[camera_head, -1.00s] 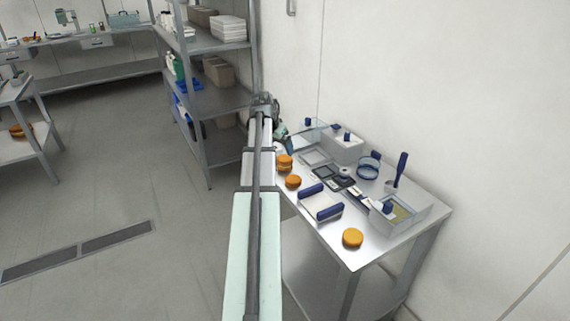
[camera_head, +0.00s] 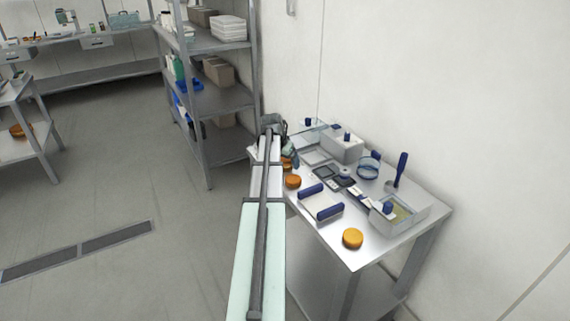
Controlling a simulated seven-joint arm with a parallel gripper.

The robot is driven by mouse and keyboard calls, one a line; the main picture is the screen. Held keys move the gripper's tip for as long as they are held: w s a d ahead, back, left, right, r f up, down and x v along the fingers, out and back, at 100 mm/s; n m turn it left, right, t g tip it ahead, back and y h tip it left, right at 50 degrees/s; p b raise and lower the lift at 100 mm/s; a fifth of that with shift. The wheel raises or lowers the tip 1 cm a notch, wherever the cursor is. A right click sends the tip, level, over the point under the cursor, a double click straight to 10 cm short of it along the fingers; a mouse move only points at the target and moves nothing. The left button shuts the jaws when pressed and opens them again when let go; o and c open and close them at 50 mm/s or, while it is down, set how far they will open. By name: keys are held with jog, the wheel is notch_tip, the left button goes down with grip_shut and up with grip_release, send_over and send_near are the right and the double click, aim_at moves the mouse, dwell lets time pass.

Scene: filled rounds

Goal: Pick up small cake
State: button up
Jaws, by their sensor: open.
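Small round orange-brown cakes stand on the steel table (camera_head: 335,255). One cake (camera_head: 353,238) is near the front edge, clear of other things. A second cake (camera_head: 292,181) is at the left edge, beside my arm. Another cake (camera_head: 287,163) is farther back, partly hidden by my arm and gripper. My gripper (camera_head: 292,157) is at the table's far left end, close to that back cake. It is open; its fingertips are small and partly hidden, and I cannot tell whether they touch the cake.
The table also holds a blue-handled tray (camera_head: 322,205), a white box (camera_head: 343,147), a clear container (camera_head: 398,213), a blue ring (camera_head: 369,166) and an upright blue-handled tool (camera_head: 400,170). A shelf rack (camera_head: 205,100) stands behind. A wall borders the right.

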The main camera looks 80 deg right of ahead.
jog(key=shift+d+f, duration=0.1)
jog(key=shift+f, duration=0.15)
jog(key=c, duration=0.8)
notch_tip(320, 180, up, 9)
jog(key=shift+r, duration=0.1)
jog(key=shift+s+r, duration=0.2)
jog(key=shift+s, duration=0.05)
jog(key=d+r, duration=0.1)
jog(key=d, duration=1.7)
jog(key=shift+w+f, duration=0.15)
jog(key=shift+f, duration=1.4)
jog(key=shift+w+f, duration=0.15)
jog(key=shift+f, duration=1.4)
jog(key=shift+w+f, duration=0.15)
jog(key=shift+f, duration=1.4)
